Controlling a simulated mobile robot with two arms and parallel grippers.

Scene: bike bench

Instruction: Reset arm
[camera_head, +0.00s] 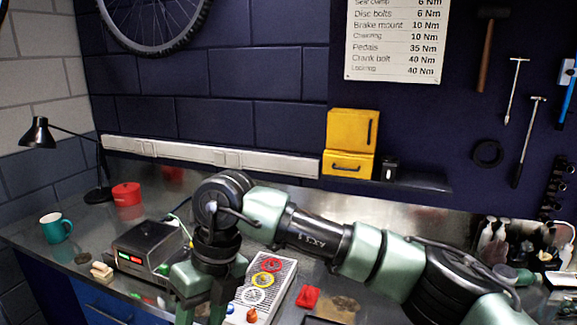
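My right arm (375,255) comes in from the lower right and reaches left across the bench. It bends down at the wrist to my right gripper (203,309), which points down near the bottom edge of the picture. Its two green fingers stand apart, and I see nothing held between them. The fingertips are at or past the lower edge. The gripper is in front of the bench, between a grey box with a lit display (147,246) and a pale perforated board with coloured rings (262,285). My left arm and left gripper are not in view.
On the bench (90,229) are a teal mug (55,228), a black lamp (39,133), a red pot (127,194) and a small red piece (308,297). A yellow cabinet (350,140) stands on the shelf. Bottles (493,240) stand at the right. Tools hang on the wall.

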